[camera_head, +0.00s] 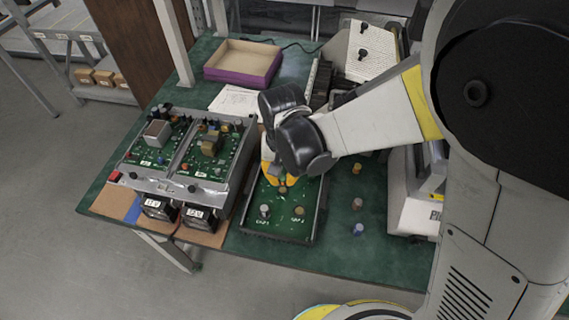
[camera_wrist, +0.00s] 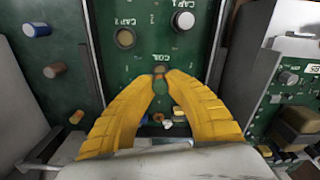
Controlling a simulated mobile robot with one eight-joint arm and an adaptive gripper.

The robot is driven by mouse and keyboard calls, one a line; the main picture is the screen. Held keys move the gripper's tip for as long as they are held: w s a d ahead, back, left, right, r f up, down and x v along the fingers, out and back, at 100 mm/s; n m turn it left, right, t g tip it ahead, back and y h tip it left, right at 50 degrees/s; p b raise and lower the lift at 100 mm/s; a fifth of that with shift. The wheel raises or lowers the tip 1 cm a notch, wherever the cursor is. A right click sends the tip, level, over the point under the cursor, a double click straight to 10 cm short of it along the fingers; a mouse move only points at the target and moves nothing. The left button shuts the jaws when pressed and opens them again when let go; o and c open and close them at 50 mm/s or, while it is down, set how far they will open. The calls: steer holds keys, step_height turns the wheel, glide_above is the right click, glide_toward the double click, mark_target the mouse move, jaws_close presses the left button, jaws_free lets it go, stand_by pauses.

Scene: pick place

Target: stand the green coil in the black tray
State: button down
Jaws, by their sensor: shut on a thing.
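The black tray (camera_head: 318,212) lies in the middle of the table and holds a green board with printed labels; its edge also shows in the wrist view (camera_wrist: 219,45). My gripper (camera_head: 281,182) is over the back half of the board. In the wrist view my yellow fingers (camera_wrist: 160,80) are shut on the green coil (camera_wrist: 160,87), beside the COIL label. Only a small green part of the coil shows between the fingertips. A brown round spot lies just past the tips. I cannot tell whether the coil touches the board.
A silver capacitor (camera_head: 264,210) stands at CAP 1, and a brownish round part (camera_head: 299,211) is at CAP 2. Loose orange (camera_head: 357,168), brown (camera_head: 357,203) and blue (camera_head: 358,229) parts stand right of the tray. Twin circuit units (camera_head: 185,187) stand left; a purple box (camera_head: 240,62) is behind.

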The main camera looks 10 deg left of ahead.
steer(key=shift+f+b, duration=0.35)
steer(key=shift+f, duration=0.4)
steer(key=shift+f+b, duration=0.45)
steer(key=shift+b, duration=0.15)
stand_by(1.1)
steer(key=shift+f, duration=0.25)
steer(key=c, duration=1.4)
jaws_free()
